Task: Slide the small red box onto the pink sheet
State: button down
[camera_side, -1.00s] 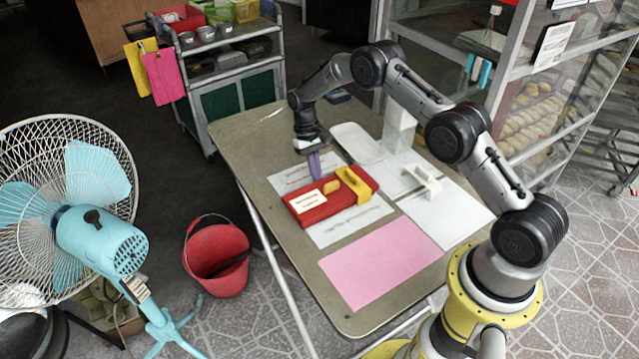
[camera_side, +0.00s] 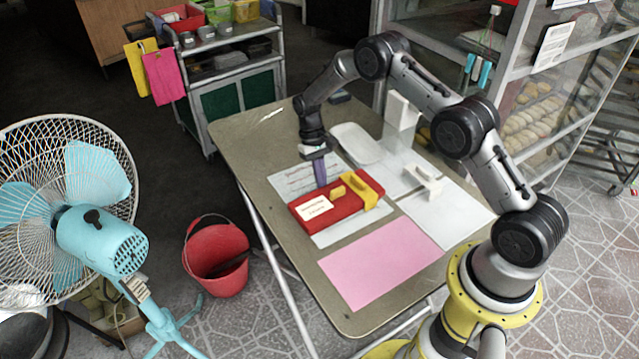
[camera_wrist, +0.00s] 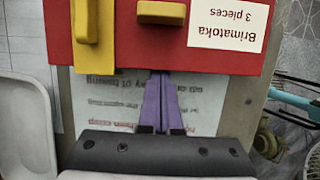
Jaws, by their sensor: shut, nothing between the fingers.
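The small red box (camera_side: 337,201) lies flat on a printed white sheet (camera_side: 290,179) on the table. It has a white label, a small yellow knob and a yellow band with a handle. The pink sheet (camera_side: 381,261) lies flat and bare, nearer my base than the box, with a gap between them. My gripper (camera_side: 321,184) points down at the box's far side, its purple fingers closed together and empty. In the wrist view the fingertips (camera_wrist: 160,75) are at the box's edge (camera_wrist: 115,55); whether they touch it is hard to tell.
White sheets, a white tray (camera_side: 357,143) and a small white handled piece (camera_side: 424,181) lie right of the box. A white block (camera_side: 402,110) stands at the table's right edge. A fan (camera_side: 75,215) and red bucket (camera_side: 217,258) stand on the floor at left.

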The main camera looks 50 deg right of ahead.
aim_at(343, 205)
jog(key=shift+s+a, duration=0.2)
jog(key=shift+s, duration=0.3)
jog(key=shift+s+a, duration=0.15)
jog(key=shift+s, duration=0.35)
jog(key=shift+s, duration=0.1)
jog(key=shift+s+a, duration=0.35)
jog(key=shift+s, duration=0.6)
jog(key=shift+s+a, duration=0.3)
jog(key=shift+s, duration=0.6)
jog(key=shift+s+a, duration=0.3)
jog(key=shift+s, duration=0.65)
jog(key=shift+s+a, duration=0.3)
jog(key=shift+s, duration=0.6)
jog(key=shift+s+a, duration=0.3)
jog(key=shift+s, duration=0.65)
jog(key=shift+s+a, duration=0.3)
jog(key=shift+s, duration=0.65)
jog(key=shift+s, duration=0.15)
jog(key=shift+s+a, duration=0.2)
jog(key=shift+s, duration=0.3)
jog(key=shift+s+a, duration=0.2)
jog(key=shift+s, duration=0.3)
